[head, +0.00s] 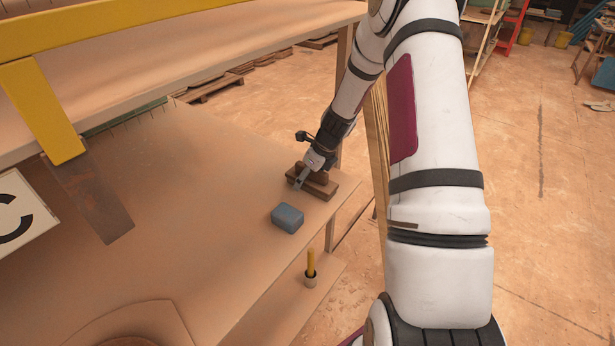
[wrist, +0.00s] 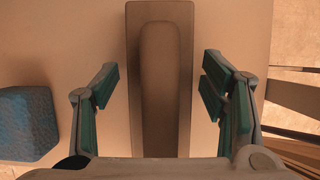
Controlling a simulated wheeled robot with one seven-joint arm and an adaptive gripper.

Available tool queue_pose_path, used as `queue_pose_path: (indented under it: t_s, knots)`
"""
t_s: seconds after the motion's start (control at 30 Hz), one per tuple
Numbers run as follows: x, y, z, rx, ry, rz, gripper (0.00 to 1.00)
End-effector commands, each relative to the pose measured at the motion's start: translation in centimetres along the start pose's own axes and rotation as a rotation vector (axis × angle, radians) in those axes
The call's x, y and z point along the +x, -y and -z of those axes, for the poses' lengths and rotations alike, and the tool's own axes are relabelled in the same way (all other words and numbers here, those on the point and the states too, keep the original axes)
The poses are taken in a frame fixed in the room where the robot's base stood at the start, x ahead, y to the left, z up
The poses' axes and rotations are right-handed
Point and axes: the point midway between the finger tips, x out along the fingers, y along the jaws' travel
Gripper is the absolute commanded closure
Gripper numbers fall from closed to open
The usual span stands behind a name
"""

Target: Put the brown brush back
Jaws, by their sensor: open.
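The brown brush (head: 318,179), a flat rectangular block with a raised rounded handle, lies on the wooden table near its right edge. In the wrist view the brush (wrist: 160,25) runs lengthwise from the top down between my fingers. My gripper (head: 302,180) is at the brush in the head view, its fingers partly covering it. In the wrist view my gripper (wrist: 158,100) is open, one finger on each side of the brush, with gaps between the finger pads and the brush. The brush's near end is hidden behind my gripper body.
A blue block (head: 287,218) sits on the table just in front of the brush; it also shows in the wrist view (wrist: 28,122). A yellow frame (head: 45,110) hangs at left.

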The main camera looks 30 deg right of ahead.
Motion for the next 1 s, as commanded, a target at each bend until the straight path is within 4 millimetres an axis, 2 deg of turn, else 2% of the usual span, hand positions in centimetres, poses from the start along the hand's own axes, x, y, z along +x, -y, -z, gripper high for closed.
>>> queue_pose_path:
  t_s: [0.17, 0.4, 0.6, 1.0]
  knots:
    - [-1.1, 0.1, -0.2, -0.001, 0.001, 0.002, 0.34]
    - [-4.9, 0.1, -0.2, -0.001, 0.002, 0.003, 0.34]
    - [-7.2, 0.0, -0.2, 0.000, 0.001, 0.001, 0.34]
    - [-7.8, 0.0, -0.1, 0.000, 0.000, 0.000, 0.34]
